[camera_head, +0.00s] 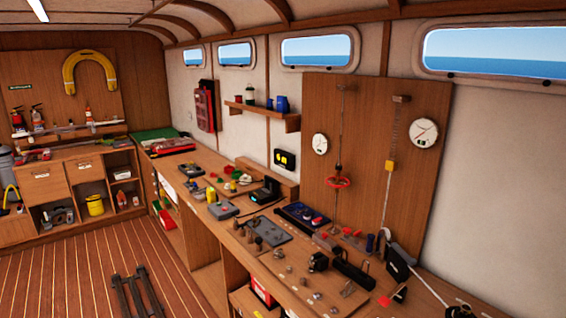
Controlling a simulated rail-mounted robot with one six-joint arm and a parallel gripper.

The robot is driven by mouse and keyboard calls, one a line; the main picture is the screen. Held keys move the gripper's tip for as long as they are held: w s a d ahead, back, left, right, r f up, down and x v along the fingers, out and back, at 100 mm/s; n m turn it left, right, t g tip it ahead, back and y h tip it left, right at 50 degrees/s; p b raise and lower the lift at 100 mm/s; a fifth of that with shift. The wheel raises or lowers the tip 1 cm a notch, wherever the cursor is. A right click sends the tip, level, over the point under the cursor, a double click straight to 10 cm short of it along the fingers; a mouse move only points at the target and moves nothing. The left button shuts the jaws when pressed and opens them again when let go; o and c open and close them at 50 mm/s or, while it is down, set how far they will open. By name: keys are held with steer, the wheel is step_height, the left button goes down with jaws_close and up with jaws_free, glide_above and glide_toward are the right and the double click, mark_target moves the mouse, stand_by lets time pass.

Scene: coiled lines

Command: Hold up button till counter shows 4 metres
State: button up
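A small black counter (284,159) with yellow characters hangs on the white wall above the bench. It seems to read "6 m", but the characters are too small to be sure. A dark control box (302,216) with a blue face and red and pale buttons lies on the bench, right of the counter. I cannot tell which button is the up button.
The long wooden bench (225,175) is crowded with small tools and parts. A wooden board (345,125) behind it carries two dials, a red handwheel (338,181) and hanging lines. A black case (400,262) stands at the right. The plank floor (75,275) at left is mostly clear.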

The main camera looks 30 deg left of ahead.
jaws_close()
stand_by(1.4)
